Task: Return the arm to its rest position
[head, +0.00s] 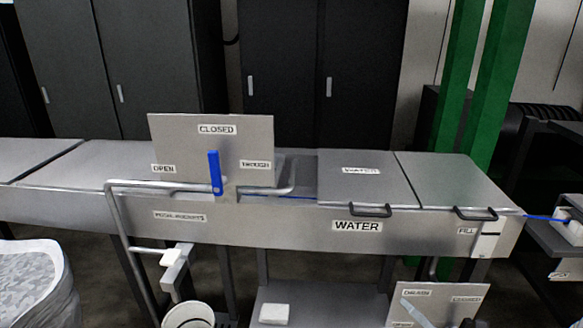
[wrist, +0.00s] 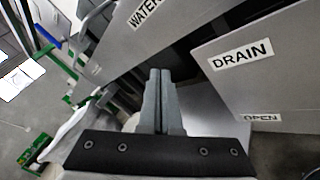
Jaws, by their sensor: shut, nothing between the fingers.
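My gripper (wrist: 160,75) shows in the wrist view with its two grey fingers together and nothing between them. It points towards the gap between the trough side marked WATER (wrist: 145,13) and the panel marked DRAIN (wrist: 240,55). I cannot tell whether the fingers touch either one. I cannot make out my arm or gripper clearly in the head view. There the WATER label (head: 357,225) is on the trough front, and the DRAIN panel (head: 437,303) is below it at the bottom right.
A long metal trough (head: 270,222) crosses the head view. A blue lever (head: 214,172) stands upright before the CLOSED/OPEN panel (head: 253,150). Bent pipes and black lid handles stick out. A blue cable (head: 543,217) runs off the right end. A lined bin (head: 35,285) stands lower left.

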